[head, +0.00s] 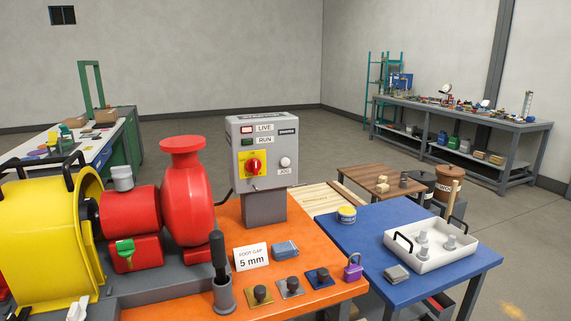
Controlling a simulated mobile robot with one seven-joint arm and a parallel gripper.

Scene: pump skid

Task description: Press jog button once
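The jog button (285,162) is a small pale round button above a JOG label, on the right side of the grey control box (262,189). The box stands on a grey post (265,208) on the orange skid. To the left of the button is a red rotary switch (253,166) on a yellow plate. Above are a LIVE lamp (246,129) and a RUN lamp (246,142). My gripper is not in view, and nothing covers the button.
A red pump (187,205) and yellow guard (50,240) stand left of the box. A gap card (251,257), purple padlock (352,267) and several knobs lie in front on the orange skid (330,292). A blue table (375,235) with a white tray (432,262) is at right.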

